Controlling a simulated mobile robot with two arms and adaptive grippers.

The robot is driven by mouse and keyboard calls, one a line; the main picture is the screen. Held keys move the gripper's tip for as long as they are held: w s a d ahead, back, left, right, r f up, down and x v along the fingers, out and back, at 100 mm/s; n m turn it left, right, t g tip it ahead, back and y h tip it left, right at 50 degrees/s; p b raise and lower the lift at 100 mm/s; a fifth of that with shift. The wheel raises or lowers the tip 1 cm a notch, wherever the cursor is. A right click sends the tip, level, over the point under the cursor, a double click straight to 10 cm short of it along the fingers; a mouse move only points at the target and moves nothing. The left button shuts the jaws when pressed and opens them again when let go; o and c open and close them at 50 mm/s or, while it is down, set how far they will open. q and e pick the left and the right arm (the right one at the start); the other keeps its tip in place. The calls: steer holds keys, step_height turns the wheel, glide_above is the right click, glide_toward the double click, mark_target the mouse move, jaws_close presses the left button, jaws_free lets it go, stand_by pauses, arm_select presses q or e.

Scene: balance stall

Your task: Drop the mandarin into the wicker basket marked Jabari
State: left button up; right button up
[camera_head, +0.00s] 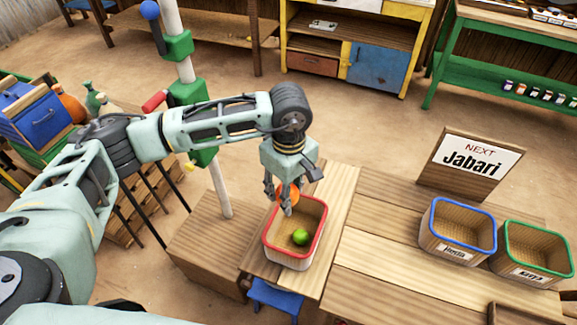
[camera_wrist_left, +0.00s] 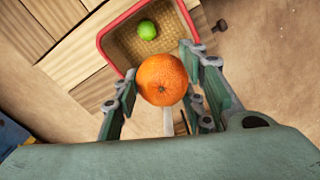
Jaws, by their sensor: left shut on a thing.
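My left gripper (camera_head: 279,201) is shut on an orange mandarin (camera_head: 291,190) and holds it at the far edge of a red-rimmed wicker basket (camera_head: 293,258). The mandarin (camera_wrist_left: 162,79) sits between both fingers in the left wrist view. A green lime (camera_head: 301,236) lies in the red-rimmed basket; its front label is not readable to me. A blue-rimmed basket (camera_head: 460,203) and a green-rimmed basket (camera_head: 540,232) stand to the right and look empty. Both have name labels too small to read surely. My right gripper is not in view.
A sign (camera_head: 470,163) reading "NEXT Jabari" stands behind the blue-rimmed basket. The wooden counter (camera_head: 385,265) between the red-rimmed and blue-rimmed baskets is clear. A white post with green blocks (camera_head: 190,92) rises behind my left arm.

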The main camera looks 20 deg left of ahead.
mark_target(295, 186)
arm_select(q)
steer(key=w+n+p, duration=0.1)
steer(key=n, duration=0.1)
steer(key=w+f+n+p, duration=0.1)
steer(key=n+p, duration=0.1)
steer(key=n, duration=0.1)
steer(key=w+n+p, duration=0.1)
steer(key=n, duration=0.2)
steer(key=shift+d+f, duration=0.3)
steer(key=shift+w+f+n+p, duration=0.2)
steer(key=shift+f+n+p, duration=0.4)
steer(key=shift+n, duration=0.5)
steer(key=shift+f, duration=0.25)
step_height(295, 186, down, 6)
steer(key=b, duration=0.3)
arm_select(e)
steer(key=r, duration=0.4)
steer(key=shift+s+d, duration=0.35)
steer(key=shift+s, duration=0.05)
arm_select(q)
steer(key=shift+w, duration=0.1)
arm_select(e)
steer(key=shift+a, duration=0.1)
